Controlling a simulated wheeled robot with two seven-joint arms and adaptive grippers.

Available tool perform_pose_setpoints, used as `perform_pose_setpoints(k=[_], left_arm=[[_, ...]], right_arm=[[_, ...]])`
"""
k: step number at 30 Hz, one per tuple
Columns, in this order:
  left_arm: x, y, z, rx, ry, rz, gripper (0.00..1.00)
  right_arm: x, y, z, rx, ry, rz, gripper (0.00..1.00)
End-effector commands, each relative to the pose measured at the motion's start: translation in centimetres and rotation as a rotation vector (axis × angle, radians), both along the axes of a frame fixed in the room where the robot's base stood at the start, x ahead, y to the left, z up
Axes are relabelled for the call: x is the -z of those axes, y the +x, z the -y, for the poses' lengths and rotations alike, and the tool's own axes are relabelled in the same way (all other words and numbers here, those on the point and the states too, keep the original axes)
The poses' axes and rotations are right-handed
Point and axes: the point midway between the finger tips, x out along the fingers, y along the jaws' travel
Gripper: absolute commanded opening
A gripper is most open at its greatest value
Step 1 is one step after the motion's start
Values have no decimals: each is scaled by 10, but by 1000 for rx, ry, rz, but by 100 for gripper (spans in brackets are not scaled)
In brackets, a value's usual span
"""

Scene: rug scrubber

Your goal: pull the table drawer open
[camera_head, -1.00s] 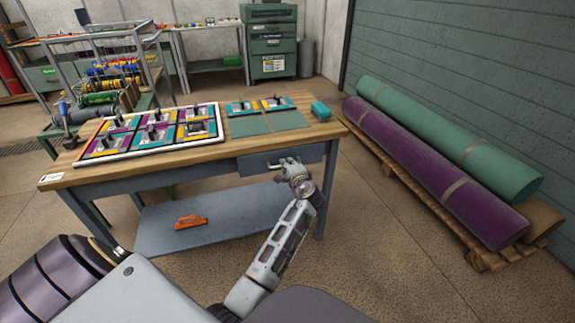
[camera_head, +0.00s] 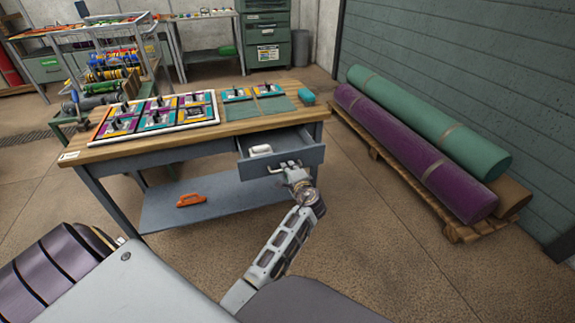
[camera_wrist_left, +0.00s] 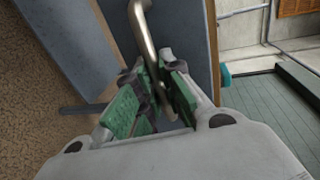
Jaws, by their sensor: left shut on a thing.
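The table drawer (camera_head: 311,157) is pulled partly out of the right end of the workbench (camera_head: 165,152), and its inside shows. A white object (camera_head: 261,150) lies in it. My left gripper (camera_head: 287,167) is at the drawer front, shut on the handle. In the left wrist view the bent metal handle (camera_wrist_left: 143,35) runs down between the green finger pads of my left gripper (camera_wrist_left: 152,100). The blue-grey drawer front (camera_wrist_left: 182,30) is just behind the handle there. My right gripper is not in view.
Patterned panels in a white-rimmed tray (camera_head: 213,118) and a teal block (camera_head: 307,96) are on the workbench. An orange tool (camera_head: 190,200) lies on its lower shelf. Rolled rugs (camera_head: 415,150) lie on a pallet at the right. The floor before the drawer is clear.

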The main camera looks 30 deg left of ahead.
Motion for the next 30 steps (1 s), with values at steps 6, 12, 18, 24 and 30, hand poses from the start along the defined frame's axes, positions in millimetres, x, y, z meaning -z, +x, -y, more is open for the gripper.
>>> perform_pose_setpoints(k=[6, 12, 18, 24, 30], left_arm=[[0, -4, 4, -2, 2, -1, 0], [0, -5, 4, -2, 2, 0, 0], [0, -5, 4, -2, 2, 0, 12], [0, -4, 5, -1, 1, 0, 19], [-1, -4, 5, 0, 1, 1, 19]], right_arm=[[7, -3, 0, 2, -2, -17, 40], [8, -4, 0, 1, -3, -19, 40], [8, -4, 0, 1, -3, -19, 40], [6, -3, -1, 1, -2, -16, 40], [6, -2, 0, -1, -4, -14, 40]])
